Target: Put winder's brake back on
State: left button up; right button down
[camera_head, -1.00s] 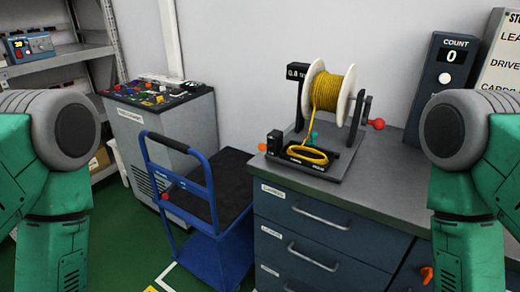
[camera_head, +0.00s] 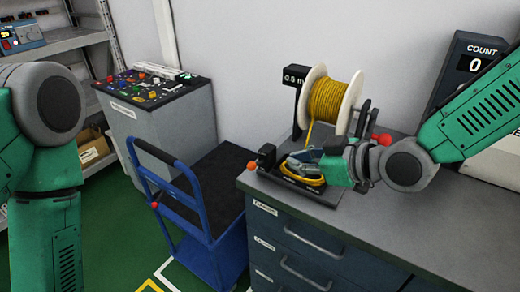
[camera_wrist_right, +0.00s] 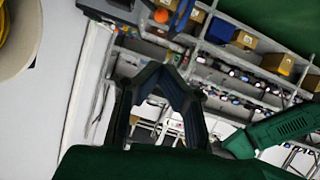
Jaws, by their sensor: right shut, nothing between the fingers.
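The winder stands on the grey bench top, with a white spool (camera_head: 352,103) of yellow rope on a dark frame and base. A red ball knob (camera_head: 383,139) shows at its right, and a dark upright handle (camera_head: 363,118) stands beside the spool. I cannot tell which part is the brake. My right gripper (camera_head: 296,164) is shut and empty, low in front of the spool and over the yellow coil (camera_head: 314,182), partly hiding it. In the wrist view my right fingers (camera_wrist_right: 163,72) meet at their tips; the spool's rim (camera_wrist_right: 28,60) is at the upper left. My left gripper is out of view.
A drawer cabinet (camera_head: 300,240) carries the bench top. A blue trolley (camera_head: 190,205) stands to its left, with a grey console (camera_head: 175,125) behind. A counter box reading 0 (camera_head: 474,65) is at the right. Bench top right of the winder is clear.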

aim_at(257, 164)
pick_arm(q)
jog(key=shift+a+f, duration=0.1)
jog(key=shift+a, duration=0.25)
pick_arm(e)
jog(key=shift+w+a+r, duration=0.2)
jog(key=shift+a+r, duration=0.25)
jog(key=shift+r, duration=0.2)
jog(key=shift+d, duration=0.1)
jog(key=x, duration=0.4)
jog(key=d+f+x, duration=0.1)
jog(key=x, duration=0.3)
jog(key=f+p+x, duration=0.1)
jog(key=x, duration=0.3)
jog(key=shift+w+d+f, duration=0.15)
jog(key=shift+f, duration=0.2)
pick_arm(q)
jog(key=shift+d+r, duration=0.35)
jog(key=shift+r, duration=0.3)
